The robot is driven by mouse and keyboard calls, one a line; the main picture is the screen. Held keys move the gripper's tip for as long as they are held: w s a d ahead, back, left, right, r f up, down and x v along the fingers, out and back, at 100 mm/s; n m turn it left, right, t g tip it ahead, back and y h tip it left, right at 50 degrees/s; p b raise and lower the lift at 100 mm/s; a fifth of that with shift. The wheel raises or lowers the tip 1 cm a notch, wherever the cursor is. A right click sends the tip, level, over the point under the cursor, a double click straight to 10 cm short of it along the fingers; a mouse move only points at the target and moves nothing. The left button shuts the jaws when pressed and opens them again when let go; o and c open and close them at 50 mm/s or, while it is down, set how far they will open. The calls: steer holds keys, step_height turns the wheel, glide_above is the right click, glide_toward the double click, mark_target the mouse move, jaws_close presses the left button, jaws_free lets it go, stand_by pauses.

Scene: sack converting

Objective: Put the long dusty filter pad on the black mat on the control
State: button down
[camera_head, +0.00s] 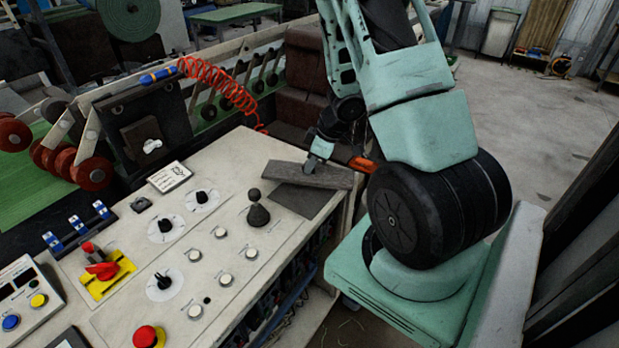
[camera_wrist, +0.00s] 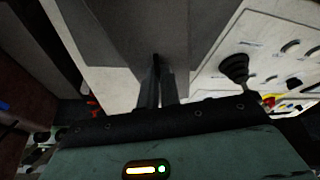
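The long grey filter pad (camera_head: 310,177) is at the far right corner of the cream control desk, its right end near the desk's edge. The black mat (camera_head: 304,202) lies flat on the desk, just in front of the pad and partly hidden by it. My gripper (camera_head: 316,158) reaches down to the pad's upper side. In the wrist view the fingers (camera_wrist: 157,88) are close together against the grey pad (camera_wrist: 135,30), which appears pinched between them. Whether the pad touches the mat is hard to tell.
A black joystick (camera_head: 258,212) stands left of the mat. Knobs, white buttons and a red emergency stop (camera_head: 149,337) cover the desk's front. A small label card (camera_head: 169,177) lies to the left. A coiled red hose (camera_head: 216,80) hangs behind the desk.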

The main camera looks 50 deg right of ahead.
mark_target(311, 174)
steer(key=shift+f+b, duration=0.3)
steer(key=shift+f, duration=1.65)
steer(key=shift+f, duration=0.1)
steer(key=c, duration=1.6)
jaws_free()
